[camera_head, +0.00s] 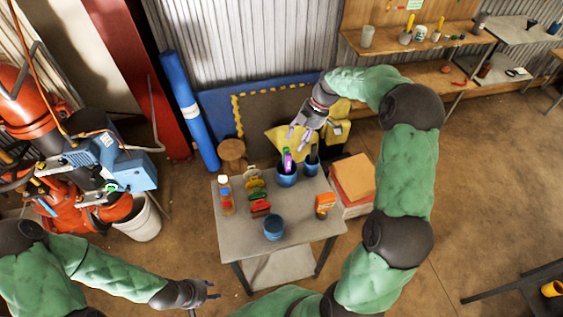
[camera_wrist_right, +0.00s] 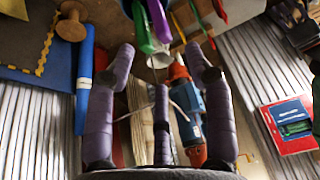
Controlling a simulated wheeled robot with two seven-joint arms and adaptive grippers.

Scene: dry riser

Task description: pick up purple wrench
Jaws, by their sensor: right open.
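The purple wrench (camera_head: 288,162) stands upright in a blue cup (camera_head: 287,178) on the small grey table, beside a green-handled tool (camera_head: 286,152). In the right wrist view the purple wrench (camera_wrist_right: 159,20) shows at the top centre, next to a green handle (camera_wrist_right: 142,28). My right gripper (camera_head: 298,137) is open and empty, just above and behind the cup. In the wrist view its fingers (camera_wrist_right: 160,58) are spread, with the wrench just beyond the tips. My left gripper (camera_head: 208,291) is low at the left, away from the table; its opening is too small to tell.
The table (camera_head: 235,245) also holds a second blue cup (camera_head: 311,166) with dark tools, a blue can (camera_head: 273,228), bottles (camera_head: 226,195), and an orange box (camera_head: 325,203). Orange boxes (camera_head: 354,178) stand to the right. Red machinery and a bucket (camera_head: 140,219) are left.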

